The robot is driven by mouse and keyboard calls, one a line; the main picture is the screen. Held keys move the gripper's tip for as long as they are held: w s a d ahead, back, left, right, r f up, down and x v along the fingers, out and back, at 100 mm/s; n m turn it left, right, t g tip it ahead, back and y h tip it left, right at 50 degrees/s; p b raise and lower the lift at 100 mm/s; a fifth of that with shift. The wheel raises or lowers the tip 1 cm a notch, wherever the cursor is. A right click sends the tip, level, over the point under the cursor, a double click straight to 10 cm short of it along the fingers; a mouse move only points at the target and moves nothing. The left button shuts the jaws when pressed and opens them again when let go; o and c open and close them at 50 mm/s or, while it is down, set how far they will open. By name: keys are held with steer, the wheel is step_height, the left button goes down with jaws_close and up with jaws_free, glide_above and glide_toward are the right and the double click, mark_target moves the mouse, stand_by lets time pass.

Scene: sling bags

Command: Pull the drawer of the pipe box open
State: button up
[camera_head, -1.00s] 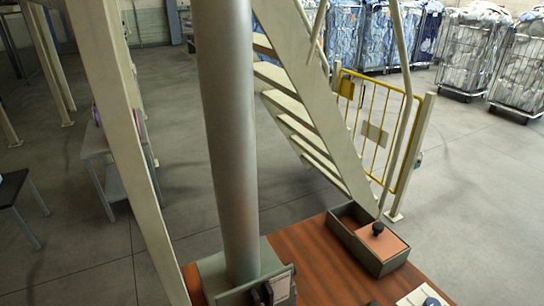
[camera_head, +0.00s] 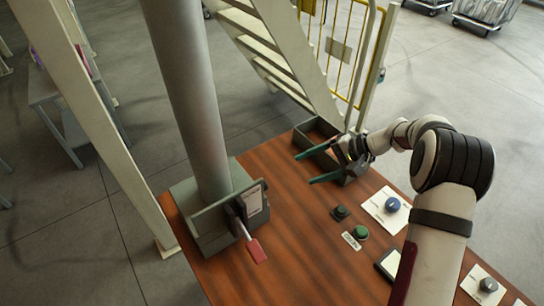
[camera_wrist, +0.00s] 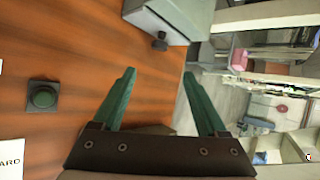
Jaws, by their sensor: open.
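The pipe box (camera_head: 207,234) is a grey-green box at the table's left edge, with a thick grey pipe (camera_head: 187,90) rising from it. I see no clear gap at the drawer front. My gripper (camera_head: 304,168) is open and empty, its green fingers pointing left, right of the box and apart from it. In the wrist view, a pale box with a dark knob (camera_wrist: 159,42) lies beyond the fingertips (camera_wrist: 159,73); it is probably the pipe box.
An open-topped dark tray (camera_head: 305,136) stands at the table's far edge, partly behind my gripper. The wood between gripper and pipe box is clear.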

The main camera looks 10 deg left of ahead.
mark_target(266, 184)
steer(key=x, duration=1.5)
steer(key=shift+a+f, duration=0.25)
steer(key=shift+f, duration=0.1)
jaws_close()
steer(key=shift+d, duration=0.1)
stand_by(0.3)
